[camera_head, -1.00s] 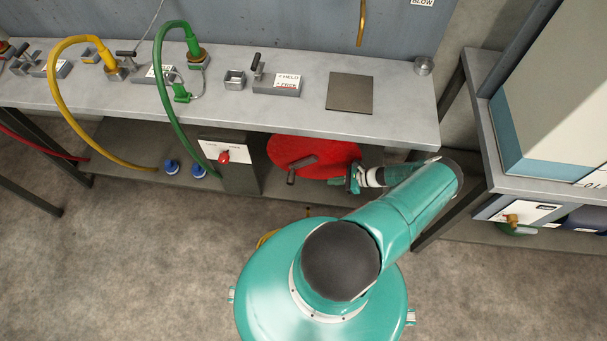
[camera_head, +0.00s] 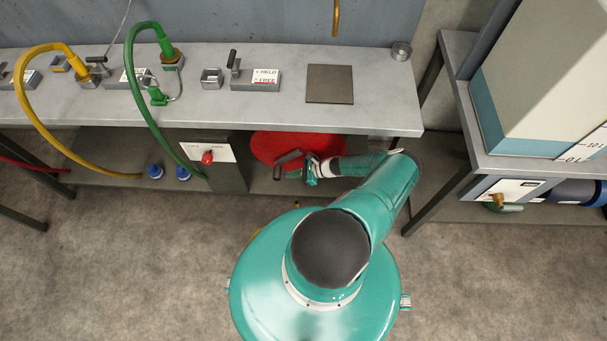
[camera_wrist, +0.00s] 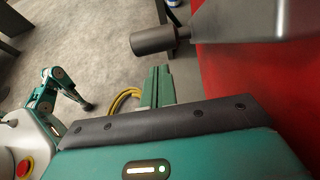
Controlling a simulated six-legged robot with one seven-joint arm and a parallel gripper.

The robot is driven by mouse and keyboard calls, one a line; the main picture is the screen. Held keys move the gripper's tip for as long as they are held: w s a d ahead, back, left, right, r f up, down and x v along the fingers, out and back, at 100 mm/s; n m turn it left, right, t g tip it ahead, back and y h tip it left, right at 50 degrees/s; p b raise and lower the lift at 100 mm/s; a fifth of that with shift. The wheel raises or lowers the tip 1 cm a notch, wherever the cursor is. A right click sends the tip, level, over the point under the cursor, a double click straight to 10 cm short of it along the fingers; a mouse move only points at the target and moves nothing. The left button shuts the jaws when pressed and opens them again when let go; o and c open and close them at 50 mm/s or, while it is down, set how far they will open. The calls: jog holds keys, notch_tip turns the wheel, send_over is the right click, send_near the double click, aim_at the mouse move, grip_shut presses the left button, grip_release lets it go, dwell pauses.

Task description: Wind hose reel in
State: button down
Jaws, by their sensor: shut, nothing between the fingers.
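The hose reel shows as a red round flange (camera_head: 267,146) under the workbench. A dark crank with a grip (camera_head: 288,157) sticks out from its front. In the wrist view the red flange (camera_wrist: 245,85) fills the right side, and the grey cylindrical grip (camera_wrist: 153,40) sits at the upper middle on a dark crank arm. My gripper (camera_head: 306,172) is just right of the crank in the head view. Its green fingers (camera_wrist: 157,86) are shut and empty, pointing up towards the grip with a small gap in the wrist view. Whether they touch the crank I cannot tell.
The workbench (camera_head: 380,110) overhangs the reel. A grey post with a red knob (camera_head: 207,157) stands left of the reel. Green (camera_head: 143,100) and yellow (camera_head: 40,120) hoses loop from the bench. A second bench (camera_head: 480,155) stands right. The floor in front is open.

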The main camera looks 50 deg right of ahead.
jog(key=shift+w+a+r, duration=0.2)
jog(key=shift+w+a, duration=0.25)
jog(key=shift+w, duration=0.1)
jog(key=shift+w, duration=0.15)
